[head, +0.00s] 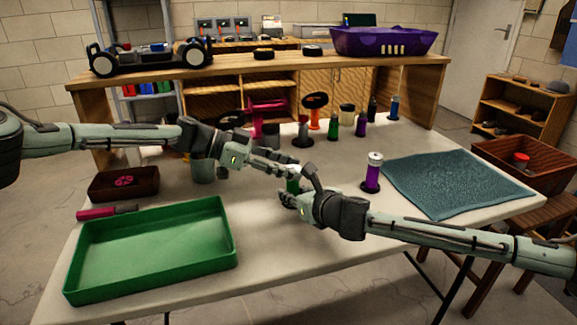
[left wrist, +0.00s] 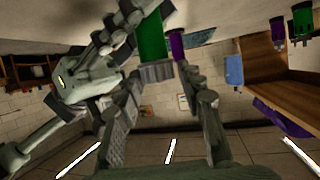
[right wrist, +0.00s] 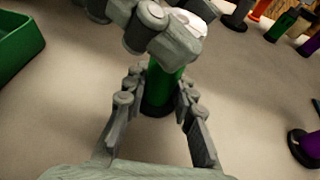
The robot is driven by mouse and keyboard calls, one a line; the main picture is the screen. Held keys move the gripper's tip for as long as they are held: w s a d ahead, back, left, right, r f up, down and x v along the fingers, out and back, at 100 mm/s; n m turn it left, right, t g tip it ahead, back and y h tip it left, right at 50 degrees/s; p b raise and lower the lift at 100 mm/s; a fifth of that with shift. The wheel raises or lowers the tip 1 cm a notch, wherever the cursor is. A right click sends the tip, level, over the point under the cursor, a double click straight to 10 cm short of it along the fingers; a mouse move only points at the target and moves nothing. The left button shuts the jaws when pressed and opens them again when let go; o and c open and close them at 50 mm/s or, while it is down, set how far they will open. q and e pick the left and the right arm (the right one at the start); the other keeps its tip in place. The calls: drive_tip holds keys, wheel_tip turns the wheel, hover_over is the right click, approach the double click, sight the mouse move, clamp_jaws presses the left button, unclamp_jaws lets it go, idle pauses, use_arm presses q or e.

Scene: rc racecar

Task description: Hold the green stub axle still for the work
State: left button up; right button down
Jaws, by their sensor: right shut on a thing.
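The green stub axle (head: 293,185) stands upright on the table near the middle. It shows in the right wrist view (right wrist: 164,82), with a dark base and a pale cap (right wrist: 190,22) at its top. My right gripper (head: 288,198) is shut on the green shaft from the side, low down; its fingers (right wrist: 158,92) flank it in the right wrist view. My left gripper (head: 290,170) is at the top of the axle, its fingers beside the pale cap and partly covering it. The left wrist view shows its fingers (left wrist: 165,72) apart near the axle; whether they touch the cap is unclear.
A green tray (head: 150,297) lies at front left, with a red-handled tool (head: 106,212) behind it. A purple axle (head: 372,178) with a pale top stands right of my grippers, before a teal mat (head: 455,184). Several coloured parts stand farther back.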

use_arm(q)
drive_tip(key=shift+o, duration=0.9)
drive_tip(key=v, duration=1.2)
